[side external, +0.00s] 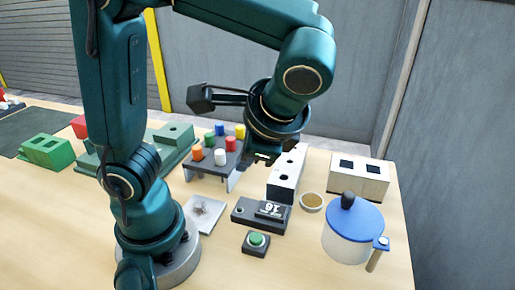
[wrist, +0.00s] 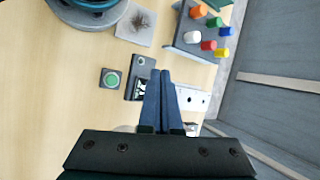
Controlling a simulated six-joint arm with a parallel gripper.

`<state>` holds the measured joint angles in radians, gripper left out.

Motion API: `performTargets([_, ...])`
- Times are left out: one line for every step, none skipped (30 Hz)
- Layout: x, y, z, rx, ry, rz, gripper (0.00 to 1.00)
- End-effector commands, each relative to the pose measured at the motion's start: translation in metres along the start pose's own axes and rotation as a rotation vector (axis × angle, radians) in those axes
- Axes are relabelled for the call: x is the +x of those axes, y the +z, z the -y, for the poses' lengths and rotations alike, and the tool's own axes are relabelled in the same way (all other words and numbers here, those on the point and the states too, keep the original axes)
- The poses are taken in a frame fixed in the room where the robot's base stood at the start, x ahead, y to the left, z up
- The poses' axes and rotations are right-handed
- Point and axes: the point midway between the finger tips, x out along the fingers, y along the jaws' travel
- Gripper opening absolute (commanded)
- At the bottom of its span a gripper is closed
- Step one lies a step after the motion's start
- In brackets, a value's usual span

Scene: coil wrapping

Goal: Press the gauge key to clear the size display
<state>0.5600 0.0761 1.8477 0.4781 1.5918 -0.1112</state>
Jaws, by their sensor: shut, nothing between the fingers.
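The gauge (side external: 245,217) is a dark block on the table with a black display (side external: 272,210) showing white digits upside down in the side view. It also shows in the wrist view (wrist: 140,66), where my fingers partly cover its display end. A green round button (side external: 257,239) sits on a small dark box in front of the gauge; it shows in the wrist view (wrist: 112,80) left of the gauge. My gripper (side external: 262,160) is above the table, behind and above the gauge. In the wrist view my gripper (wrist: 160,72) has its two blue fingers together, with nothing between them.
A rack with coloured pegs (side external: 211,158) stands left of my gripper. A white block with holes (side external: 286,175), a small round dish (side external: 311,202), a blue-lidded pot (side external: 353,225) and a white box (side external: 358,180) are to the right. A pale plate (side external: 203,214) lies left of the gauge.

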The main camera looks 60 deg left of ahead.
Motion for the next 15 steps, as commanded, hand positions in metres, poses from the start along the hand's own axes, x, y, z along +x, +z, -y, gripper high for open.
performTargets([-0.001, -0.007, -0.004, 0.049, -0.04, 0.02, 0.0])
performTargets([-0.002, -0.01, -0.007, 0.074, -0.061, 0.031, 0.0])
performTargets([-0.003, -0.014, -0.01, 0.104, -0.088, 0.04, 0.0])
performTargets([-0.003, -0.017, -0.013, 0.127, -0.107, 0.047, 0.0])
performTargets([-0.003, -0.019, -0.016, 0.147, -0.123, 0.053, 0.0])
performTargets([-0.003, -0.023, -0.02, 0.174, -0.143, 0.058, 0.0])
performTargets([-0.003, -0.025, -0.024, 0.193, -0.156, 0.06, 0.0])
performTargets([-0.003, -0.028, -0.027, 0.209, -0.166, 0.061, 0.0])
performTargets([-0.003, -0.029, -0.031, 0.23, -0.178, 0.064, 0.0])
performTargets([-0.002, -0.03, -0.034, 0.244, -0.184, 0.067, 0.0])
performTargets([-0.002, -0.031, -0.036, 0.258, -0.191, 0.07, 0.0])
performTargets([-0.001, -0.031, -0.039, 0.271, -0.198, 0.073, 0.0])
performTargets([-0.001, -0.031, -0.041, 0.28, -0.202, 0.075, 0.0])
performTargets([-0.001, -0.031, -0.042, 0.284, -0.204, 0.074, 0.0])
performTargets([-0.001, -0.031, -0.042, 0.287, -0.206, 0.071, 0.0])
